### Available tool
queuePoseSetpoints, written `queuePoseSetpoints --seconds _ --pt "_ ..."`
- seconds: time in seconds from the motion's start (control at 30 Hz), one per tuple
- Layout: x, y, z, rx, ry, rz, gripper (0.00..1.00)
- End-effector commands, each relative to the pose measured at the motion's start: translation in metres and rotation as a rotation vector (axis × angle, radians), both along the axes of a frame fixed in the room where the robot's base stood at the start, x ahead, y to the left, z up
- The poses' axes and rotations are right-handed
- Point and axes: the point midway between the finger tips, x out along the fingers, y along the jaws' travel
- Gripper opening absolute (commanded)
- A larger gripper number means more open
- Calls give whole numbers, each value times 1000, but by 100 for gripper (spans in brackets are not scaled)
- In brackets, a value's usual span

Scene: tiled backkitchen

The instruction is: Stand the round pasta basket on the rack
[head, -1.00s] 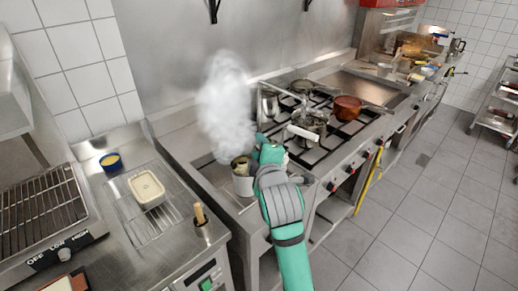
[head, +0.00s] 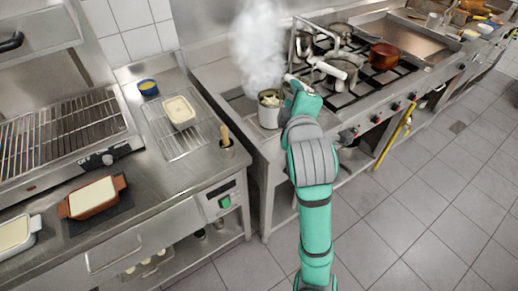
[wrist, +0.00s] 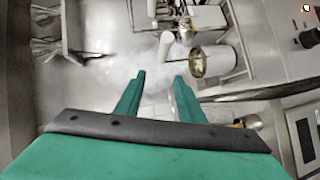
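The round pasta basket (head: 268,112) is a silver cylinder with pale food at its top. It is upright at the front of the steaming steel unit left of the burners; I cannot tell whether it rests or hangs. In the wrist view a round opening with yellowish contents (wrist: 198,62), apparently the basket, lies just beyond the fingertips. My gripper (head: 293,86) is right beside the basket, on its right. In the wrist view its two green fingers (wrist: 159,80) are apart, with nothing clearly between them. The wire rack (head: 163,137) lies on the left counter.
A cream-filled dish (head: 179,112) occupies part of the rack; its front part is bare. A blue bowl (head: 148,87) and a wooden-handled tool in a holder (head: 225,138) flank it. Steam (head: 258,45) rises behind the basket. Pots, including a red one (head: 384,56), stand on the burners.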

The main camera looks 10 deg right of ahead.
Motion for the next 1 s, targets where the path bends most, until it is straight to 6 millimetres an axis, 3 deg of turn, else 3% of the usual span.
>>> queuePoseSetpoints --seconds 0.17,0.27,0.47,0.67,1.0 --pt "2 6 -5 20 -5 7 35" --pt "3 15 -20 80 -23 13 35" --pt "2 48 -71 296 -86 17 35" --pt "-12 83 -126 511 -138 3 35" --pt "-67 135 -215 815 -187 -55 35"
